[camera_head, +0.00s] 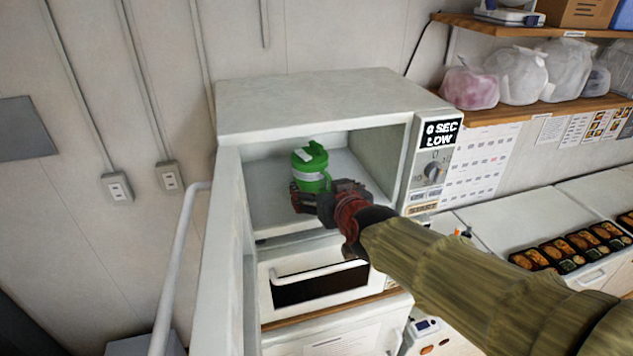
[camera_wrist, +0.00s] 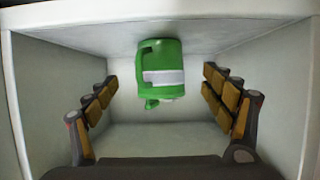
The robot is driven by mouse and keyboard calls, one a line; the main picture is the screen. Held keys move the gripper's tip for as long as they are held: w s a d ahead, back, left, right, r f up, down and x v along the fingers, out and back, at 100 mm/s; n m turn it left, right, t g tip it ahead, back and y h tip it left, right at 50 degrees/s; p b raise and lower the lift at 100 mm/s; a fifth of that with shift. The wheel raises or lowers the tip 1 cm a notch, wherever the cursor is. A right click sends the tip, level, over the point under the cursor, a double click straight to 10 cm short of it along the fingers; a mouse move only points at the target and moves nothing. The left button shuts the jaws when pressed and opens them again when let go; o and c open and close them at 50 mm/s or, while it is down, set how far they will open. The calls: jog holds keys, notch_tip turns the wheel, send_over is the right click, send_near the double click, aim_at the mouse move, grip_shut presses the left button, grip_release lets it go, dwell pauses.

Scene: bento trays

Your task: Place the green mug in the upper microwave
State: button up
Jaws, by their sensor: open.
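The green mug (camera_head: 309,163), with a lid, a handle and a pale band, is inside the upper microwave (camera_head: 310,105), whose door (camera_head: 232,255) stands open at the left. The mug looks upright and appears to stand on the microwave floor. My gripper (camera_head: 318,196) reaches in through the opening, in front of the mug's lower part. In the wrist view the mug (camera_wrist: 163,62) appears upside down between the fingers. My gripper (camera_wrist: 158,88) is open there, with a visible gap on both sides of the mug. The mug's base is partly hidden in the head view.
A lower microwave (camera_head: 320,285) sits directly below, its door shut. The upper microwave's side walls and ceiling surround my gripper closely. Shelves with bags (camera_head: 518,75) are at the upper right. Bento trays (camera_head: 570,248) lie on the right counter.

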jog(key=s+d+f+m+g+h, duration=0.1)
jog(key=s+d+f+g, duration=0.1)
jog(key=s+d, duration=0.3)
jog(key=s+d+f+m+g+h, duration=0.1)
jog(key=s+d+f+g, duration=0.2)
jog(key=s, duration=1.1)
jog(key=s+d+f+m+g+h, duration=0.1)
jog(key=s+d+f+g, duration=0.1)
jog(key=s+d, duration=0.7)
jog(key=shift+s+f+h, duration=0.4)
jog(key=shift+s+f, duration=0.15)
jog(key=shift+f, duration=0.15)
